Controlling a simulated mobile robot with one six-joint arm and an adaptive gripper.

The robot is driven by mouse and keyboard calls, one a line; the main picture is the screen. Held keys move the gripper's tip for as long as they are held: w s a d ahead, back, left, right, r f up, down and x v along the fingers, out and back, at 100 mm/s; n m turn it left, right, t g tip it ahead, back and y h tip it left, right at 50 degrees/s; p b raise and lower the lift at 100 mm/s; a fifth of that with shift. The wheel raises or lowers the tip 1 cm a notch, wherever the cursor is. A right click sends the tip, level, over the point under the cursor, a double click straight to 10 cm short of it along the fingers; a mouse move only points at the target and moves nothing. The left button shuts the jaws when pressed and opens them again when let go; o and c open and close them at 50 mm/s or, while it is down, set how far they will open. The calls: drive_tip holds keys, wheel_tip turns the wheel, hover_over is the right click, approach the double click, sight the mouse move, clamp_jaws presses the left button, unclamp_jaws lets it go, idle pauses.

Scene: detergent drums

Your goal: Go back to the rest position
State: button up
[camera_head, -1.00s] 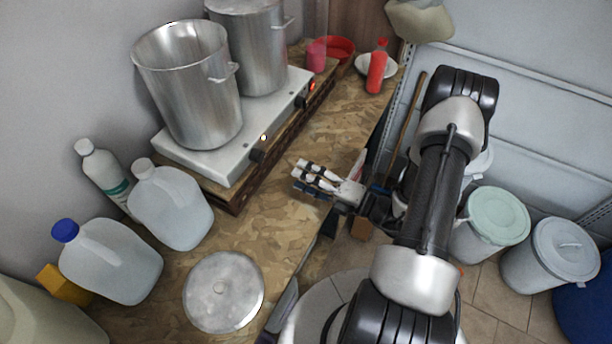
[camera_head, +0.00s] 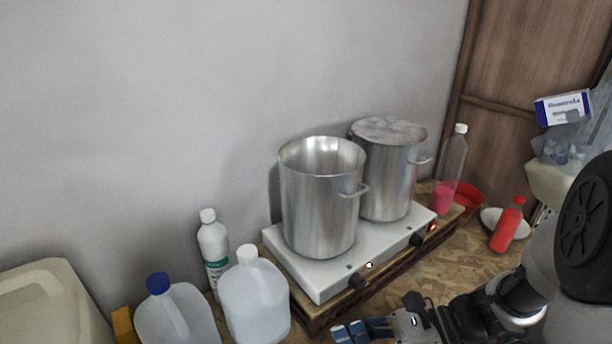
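My gripper (camera_head: 362,329) is at the bottom edge of the head view, in front of the hot plate's front edge. Its blue-grey fingertips point left, and nothing can be made out between them. The lower part is cut off by the frame, so how far the fingers are apart is not clear. My arm comes in from the lower right corner, with a large dark joint close to the camera.
An open steel pot (camera_head: 318,205) and a lidded pot (camera_head: 388,175) stand on a white hot plate (camera_head: 318,284). Left are a white bottle (camera_head: 213,246) and jugs (camera_head: 254,302). Right are a clear bottle with pink contents (camera_head: 450,170), a red bottle (camera_head: 507,226) and a white plate (camera_head: 490,219).

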drive_tip(key=s+d+r+n+t+h+b, duration=0.1)
drive_tip(key=s+d+n+t+h+b, duration=0.1)
drive_tip(key=n+h, duration=0.4)
drive_tip(key=s+d+r+n+t+h+b, duration=0.2)
drive_tip(key=s+d+n+h+b, duration=0.2)
drive_tip(key=n, duration=1.1)
drive_tip(key=s+h, duration=0.2)
drive_tip(key=shift+s+d+n+t+h, duration=0.15)
drive_tip(key=shift+d+n+t+h, duration=0.15)
drive_tip(key=shift+t+h, duration=0.1)
